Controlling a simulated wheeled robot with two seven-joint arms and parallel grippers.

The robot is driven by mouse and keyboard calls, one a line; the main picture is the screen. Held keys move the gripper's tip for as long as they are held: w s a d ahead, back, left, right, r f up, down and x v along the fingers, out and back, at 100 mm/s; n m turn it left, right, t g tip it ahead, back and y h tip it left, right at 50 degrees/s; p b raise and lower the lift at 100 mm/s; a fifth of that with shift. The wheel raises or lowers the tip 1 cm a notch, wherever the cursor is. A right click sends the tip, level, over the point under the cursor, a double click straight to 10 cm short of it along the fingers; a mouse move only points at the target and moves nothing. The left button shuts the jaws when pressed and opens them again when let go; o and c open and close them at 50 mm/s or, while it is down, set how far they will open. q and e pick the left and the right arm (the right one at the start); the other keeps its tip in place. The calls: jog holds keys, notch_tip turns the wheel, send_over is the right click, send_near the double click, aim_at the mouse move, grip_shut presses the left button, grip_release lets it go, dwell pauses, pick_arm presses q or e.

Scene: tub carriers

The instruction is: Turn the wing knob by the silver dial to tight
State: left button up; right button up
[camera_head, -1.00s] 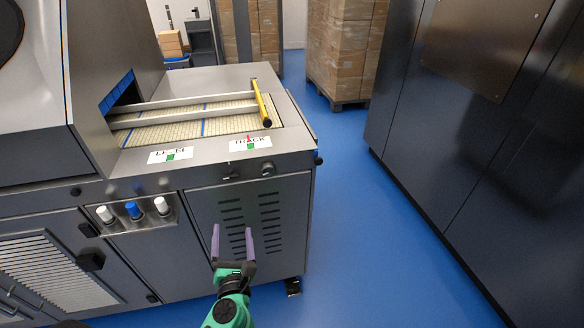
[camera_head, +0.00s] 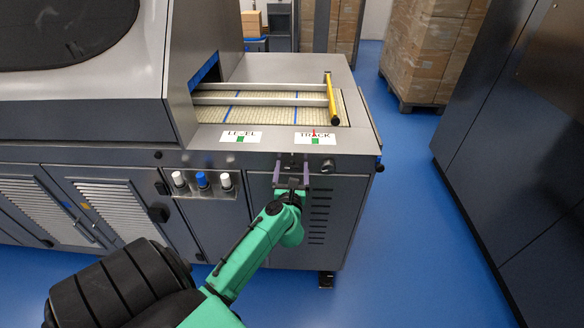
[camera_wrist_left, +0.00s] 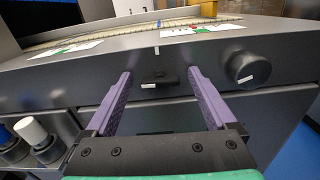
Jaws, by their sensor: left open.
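The wing knob (camera_wrist_left: 160,79) is a small dark bar on the machine's grey front panel, lying nearly level in the left wrist view. A short white mark is on the panel above it and a small pale label lies below. A round grey dial (camera_wrist_left: 241,67), probably the silver dial, is just right of it; it also shows in the head view (camera_head: 328,166). My left gripper (camera_head: 291,170) has purple fingers and is open and empty. In the wrist view its fingers (camera_wrist_left: 160,76) flank the wing knob left and right, without visible contact. My right gripper is out of view.
White and blue knobs (camera_head: 202,181) sit in a recess left of the gripper. Above the panel are LEVEL (camera_head: 241,137) and TRACK (camera_head: 315,138) cards and a belt (camera_head: 265,113) with a yellow bar (camera_head: 331,98). Blue floor is clear at the right.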

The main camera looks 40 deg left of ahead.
pick_arm(q)
jog(key=c, duration=1.4)
jog(key=shift+o, duration=0.2)
jog(key=m+p, duration=0.2)
jog(key=p, duration=0.1)
jog(key=shift+d+r+m, duration=0.1)
jog(key=shift+r+m, duration=0.05)
jog(key=shift+m, duration=0.25)
jog(key=m+p, duration=0.4)
jog(key=shift+m, duration=0.3)
jog(key=m+p, duration=0.1)
jog(key=m, duration=0.1)
jog(key=m+p, duration=0.1)
jog(key=m, duration=0.2)
jog(key=shift+d+f+p, duration=0.1)
jog(key=shift+f+p, duration=0.1)
jog(key=shift+p, duration=0.15)
jog(key=m+p, duration=0.1)
jog(key=m, duration=0.4)
jog(key=shift+f+p, duration=0.2)
jog(key=shift+p, duration=0.1)
